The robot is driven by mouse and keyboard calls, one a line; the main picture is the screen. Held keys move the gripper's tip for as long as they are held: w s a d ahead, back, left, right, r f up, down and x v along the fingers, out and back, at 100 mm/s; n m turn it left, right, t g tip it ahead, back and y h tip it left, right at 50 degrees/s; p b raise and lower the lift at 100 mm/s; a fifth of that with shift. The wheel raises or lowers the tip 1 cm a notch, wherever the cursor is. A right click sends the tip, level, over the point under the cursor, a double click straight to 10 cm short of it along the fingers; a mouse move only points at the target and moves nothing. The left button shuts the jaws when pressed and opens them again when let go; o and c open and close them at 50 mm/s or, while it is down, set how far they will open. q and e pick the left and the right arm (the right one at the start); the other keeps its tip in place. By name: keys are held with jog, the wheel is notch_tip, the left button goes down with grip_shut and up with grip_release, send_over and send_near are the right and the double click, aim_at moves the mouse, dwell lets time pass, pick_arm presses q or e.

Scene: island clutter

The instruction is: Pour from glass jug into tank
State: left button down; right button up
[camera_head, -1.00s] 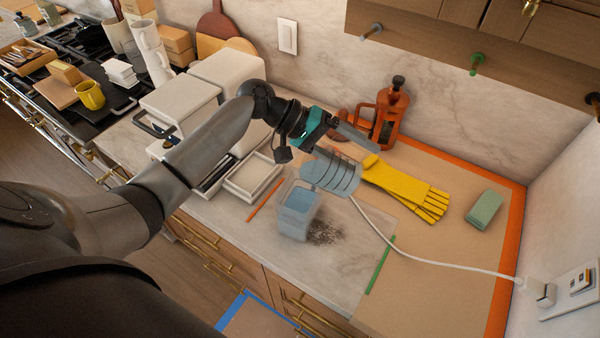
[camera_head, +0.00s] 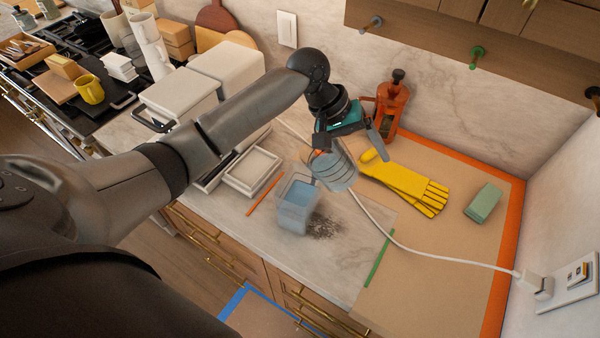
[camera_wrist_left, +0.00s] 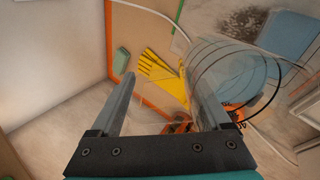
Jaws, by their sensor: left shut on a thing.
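The clear glass jug (camera_head: 336,170), marked with dark rings, is tilted above the far right corner of the tank. My left gripper (camera_head: 358,138) is shut on the jug, apparently at its handle; the clear glass makes the exact grip hard to see. The jug also shows at the right of the left wrist view (camera_wrist_left: 235,72), beside the fingers (camera_wrist_left: 163,105). The tank (camera_head: 296,206) is a clear open box with blue liquid inside, standing on the marble counter. I cannot tell whether liquid is flowing from the jug. My right gripper is not in view.
Yellow gloves (camera_head: 405,185) lie right of the jug, and a white cable (camera_head: 430,257) runs to the wall outlet. An orange-brown bottle-like item (camera_head: 392,105) stands behind the gripper. Dark grains (camera_head: 325,228) lie beside the tank. A white tray (camera_head: 253,171) sits to its left.

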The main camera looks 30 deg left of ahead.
aim_at(355, 164)
pick_arm(q)
jog(key=shift+r, duration=0.1)
notch_tip(355, 164, down, 3)
jog(key=g+y, duration=0.1)
jog(key=y, duration=0.2)
jog(key=shift+r+y, duration=0.15)
jog(key=shift+y, duration=0.15)
jog(key=shift+a, duration=0.1)
jog(key=shift+s+a+f+g+y, duration=0.1)
jog(key=shift+a+f+g+y, duration=0.15)
jog(key=shift+f+y, duration=0.45)
jog(key=shift+s+a+f+g+y, duration=0.1)
jog(key=shift+a+f+g+y, duration=0.15)
jog(key=shift+f+y, duration=0.45)
